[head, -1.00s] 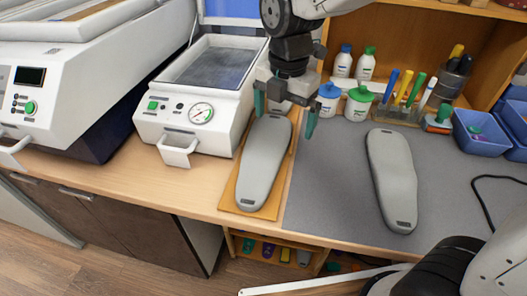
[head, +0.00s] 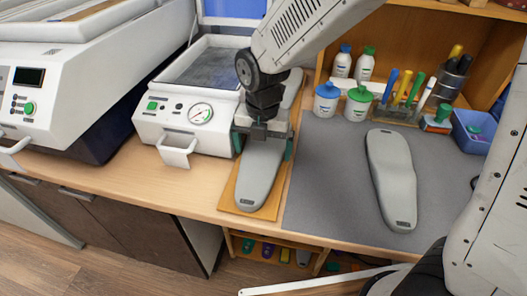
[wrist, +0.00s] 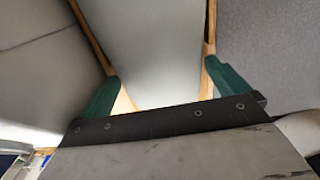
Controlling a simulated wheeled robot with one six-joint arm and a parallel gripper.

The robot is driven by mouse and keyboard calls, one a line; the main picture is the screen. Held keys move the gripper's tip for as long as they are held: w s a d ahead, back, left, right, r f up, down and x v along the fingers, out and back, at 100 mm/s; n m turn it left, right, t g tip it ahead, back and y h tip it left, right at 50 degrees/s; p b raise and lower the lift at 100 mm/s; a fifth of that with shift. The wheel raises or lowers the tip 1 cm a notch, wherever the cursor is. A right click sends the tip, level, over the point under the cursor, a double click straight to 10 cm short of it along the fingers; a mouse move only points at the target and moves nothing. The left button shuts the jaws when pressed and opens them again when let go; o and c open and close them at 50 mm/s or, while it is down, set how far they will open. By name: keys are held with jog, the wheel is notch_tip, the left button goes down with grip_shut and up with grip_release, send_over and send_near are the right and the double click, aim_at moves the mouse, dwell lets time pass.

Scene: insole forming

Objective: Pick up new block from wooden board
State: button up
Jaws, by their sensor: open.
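A grey insole-shaped block (head: 258,180) lies on the wooden board (head: 229,194), to the right of the white press. My gripper (head: 262,152) is over the block's middle, with its green fingers apart, one on each side of it. In the wrist view the block (wrist: 160,50) runs between the two open green fingers of my gripper (wrist: 160,92). The fingers do not visibly press on it. My gripper and arm hide part of the block's far half.
A second grey block (head: 391,180) lies on the grey mat (head: 330,200) to the right. The white press with a gauge (head: 190,118) stands close on the left. Bottles, green-lidded jar (head: 359,103) and tools stand behind. The mat between the blocks is clear.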

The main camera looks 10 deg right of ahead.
jog(key=c, duration=1)
jog(key=shift+c, duration=0.2)
jog(key=shift+r, duration=0.1)
